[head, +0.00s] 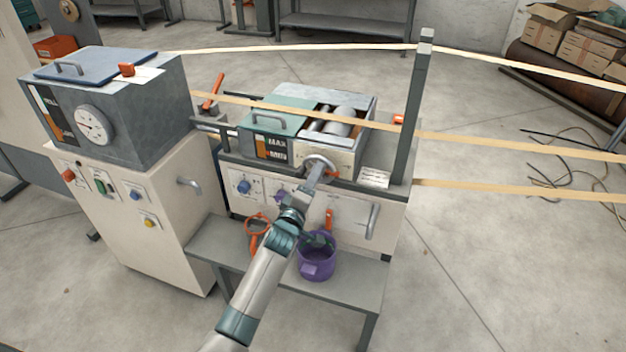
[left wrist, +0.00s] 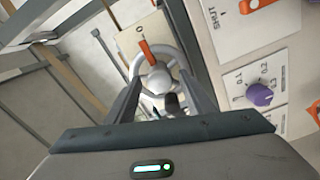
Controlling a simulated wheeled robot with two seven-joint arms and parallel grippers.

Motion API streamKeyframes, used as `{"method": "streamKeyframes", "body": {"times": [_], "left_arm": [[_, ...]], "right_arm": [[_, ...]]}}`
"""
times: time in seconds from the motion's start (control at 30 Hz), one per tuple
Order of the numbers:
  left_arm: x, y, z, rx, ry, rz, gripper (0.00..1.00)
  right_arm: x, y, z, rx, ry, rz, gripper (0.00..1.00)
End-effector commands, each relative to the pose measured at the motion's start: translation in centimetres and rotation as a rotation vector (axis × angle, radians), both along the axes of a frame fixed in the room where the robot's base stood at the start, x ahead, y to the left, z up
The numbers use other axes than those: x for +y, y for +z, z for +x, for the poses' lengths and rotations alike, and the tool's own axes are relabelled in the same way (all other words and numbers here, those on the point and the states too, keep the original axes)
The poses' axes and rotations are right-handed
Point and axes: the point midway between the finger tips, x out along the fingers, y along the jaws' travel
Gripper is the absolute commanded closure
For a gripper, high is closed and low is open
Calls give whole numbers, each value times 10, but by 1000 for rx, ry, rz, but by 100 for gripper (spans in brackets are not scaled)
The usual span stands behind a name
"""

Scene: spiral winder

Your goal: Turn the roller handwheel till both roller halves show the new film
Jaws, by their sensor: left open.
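The roller handwheel (left wrist: 134,64) is a grey ring with a hub and an orange mark, on the front of the open roller box (head: 362,108). It also shows in part in the head view (head: 331,163), behind my left gripper (head: 316,172). In the left wrist view the open fingers of my left gripper (left wrist: 158,98) point at the wheel, with its hub and a dark knob between them in the picture. I cannot tell whether they touch. Grey rollers (head: 340,121) show inside the box; their film state is too small to tell. My right gripper is not in view.
A purple pot (head: 317,262) and an orange ring-shaped tool (head: 258,235) are on the grey shelf (head: 345,290) below. A purple knob (left wrist: 260,94) sits beside the wheel. Tan strips (head: 520,145) run past the grey post (head: 418,110). A cabinet with a gauge (head: 94,125) stands left.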

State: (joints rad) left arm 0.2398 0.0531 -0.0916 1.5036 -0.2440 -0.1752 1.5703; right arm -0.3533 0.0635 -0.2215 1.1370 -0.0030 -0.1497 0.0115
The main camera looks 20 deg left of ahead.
Motion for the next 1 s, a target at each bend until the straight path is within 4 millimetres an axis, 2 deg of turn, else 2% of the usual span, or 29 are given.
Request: {"method": "streamKeyframes", "body": {"times": [0.03, 0.17, 0.2, 0.63, 1.0], "left_arm": [[0, 0, 0, 0, 0, 0, 59], [0, 0, 0, 0, 0, 0, 90], [0, 0, 0, 0, 0, 0, 93], [0, 0, 0, -1, 0, 52, 93], [0, 0, 0, -8, 1, 284, 93]], "right_arm": [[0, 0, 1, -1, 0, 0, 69], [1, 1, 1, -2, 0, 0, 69], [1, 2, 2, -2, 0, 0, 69], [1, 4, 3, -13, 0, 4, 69], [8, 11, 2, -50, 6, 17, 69]]}}
